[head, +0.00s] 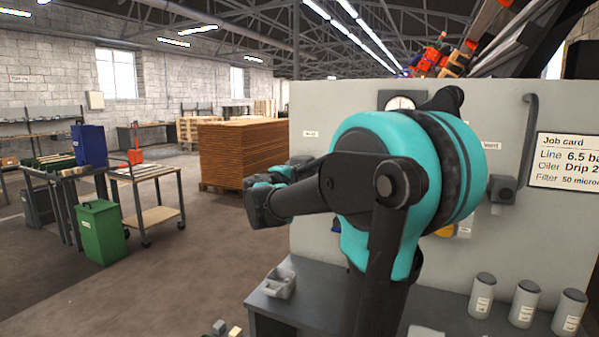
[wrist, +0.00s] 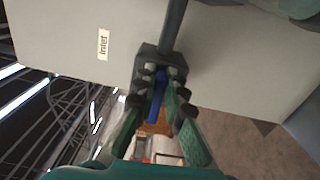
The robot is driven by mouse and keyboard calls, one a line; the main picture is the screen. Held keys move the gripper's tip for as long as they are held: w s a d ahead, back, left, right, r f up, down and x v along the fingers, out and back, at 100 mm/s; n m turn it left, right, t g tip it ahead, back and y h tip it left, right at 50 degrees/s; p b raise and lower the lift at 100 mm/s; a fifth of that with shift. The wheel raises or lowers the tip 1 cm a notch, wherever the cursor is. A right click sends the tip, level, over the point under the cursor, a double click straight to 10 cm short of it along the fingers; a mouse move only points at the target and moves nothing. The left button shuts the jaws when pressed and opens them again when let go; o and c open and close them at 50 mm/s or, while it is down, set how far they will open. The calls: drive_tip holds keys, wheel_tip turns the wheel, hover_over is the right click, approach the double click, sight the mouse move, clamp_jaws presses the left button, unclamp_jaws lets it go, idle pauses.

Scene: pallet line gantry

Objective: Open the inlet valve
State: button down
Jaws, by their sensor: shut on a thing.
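The inlet valve (wrist: 161,68) is a dark block on a grey panel, with a dark pipe running into it, in the wrist view. Its blue handle (wrist: 155,103) points away from the pipe, roughly in line with it. A white "Inlet" label (wrist: 103,44) is on the panel beside it. My gripper (wrist: 160,108) has its fingers on either side of the blue handle and is shut on it. The exact finger contact is hard to make out. In the head view my arm hides the valve, and the gripper's fingers cannot be made out.
The grey panel (head: 560,235) carries a gauge (head: 400,102) and a job card (head: 565,162). Several grey canisters (head: 524,303) and a small grey tray (head: 280,283) stand on the bench below. A stack of brown boards (head: 240,150) stands behind at left. Open floor lies left of the bench.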

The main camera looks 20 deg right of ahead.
drive_tip(key=shift+f+m, duration=0.15)
drive_tip(key=shift+m, duration=0.25)
drive_tip(key=c, duration=1.6)
unclamp_jaws()
drive_tip(key=v, duration=1.2)
